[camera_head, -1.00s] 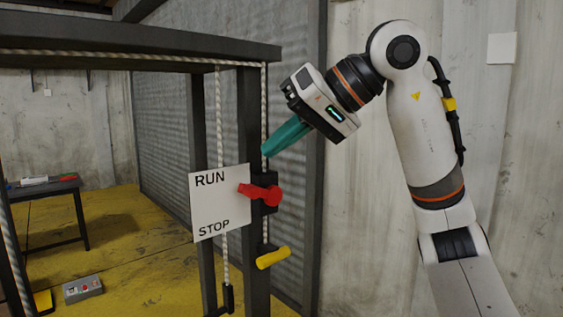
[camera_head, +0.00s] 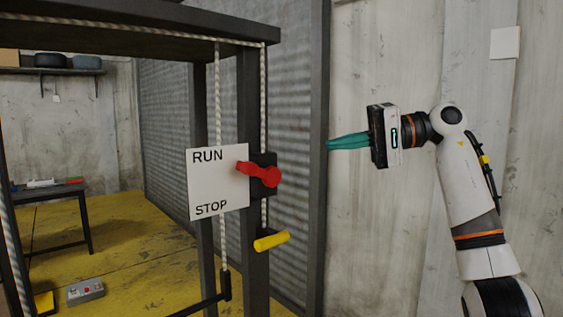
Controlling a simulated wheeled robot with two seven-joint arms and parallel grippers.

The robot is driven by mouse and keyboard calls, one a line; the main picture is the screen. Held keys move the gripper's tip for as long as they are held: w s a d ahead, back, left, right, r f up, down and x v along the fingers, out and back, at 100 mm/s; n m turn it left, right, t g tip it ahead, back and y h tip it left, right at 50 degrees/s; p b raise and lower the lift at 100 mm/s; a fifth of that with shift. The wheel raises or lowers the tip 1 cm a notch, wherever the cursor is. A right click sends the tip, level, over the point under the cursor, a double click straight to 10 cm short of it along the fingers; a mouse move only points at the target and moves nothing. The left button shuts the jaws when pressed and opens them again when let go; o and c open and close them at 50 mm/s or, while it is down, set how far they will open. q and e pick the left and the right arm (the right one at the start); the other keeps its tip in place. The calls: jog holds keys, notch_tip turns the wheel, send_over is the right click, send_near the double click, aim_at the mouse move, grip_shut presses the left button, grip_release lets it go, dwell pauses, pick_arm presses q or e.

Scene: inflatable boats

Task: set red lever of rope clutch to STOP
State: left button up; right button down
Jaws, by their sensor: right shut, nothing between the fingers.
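The red lever (camera_head: 257,171) is on the black rope clutch (camera_head: 265,188) fixed to the dark frame post. Its free end points left and slightly up, toward the RUN side of the white sign (camera_head: 220,183). The sign reads RUN at the top and STOP at the bottom. My right gripper (camera_head: 330,143) is shut and empty, with teal fingers pointing left. It is up and to the right of the lever, clear of it. My left gripper is not in view.
A yellow handle (camera_head: 271,241) sticks out below the clutch. Ropes run along the dark frame (camera_head: 256,100). A grey control box (camera_head: 86,291) lies on the yellow floor at lower left. A table (camera_head: 62,193) stands behind. Open room lies between gripper and post.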

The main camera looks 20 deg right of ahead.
jog(key=p, duration=0.3)
send_near(262, 173)
jog(key=w+a+r, duration=0.2)
jog(key=w+a, duration=0.1)
jog(key=a, duration=0.2)
jog(key=s+a+p, duration=0.1)
jog(key=a+f, duration=0.1)
jog(key=shift+s+a, duration=0.3)
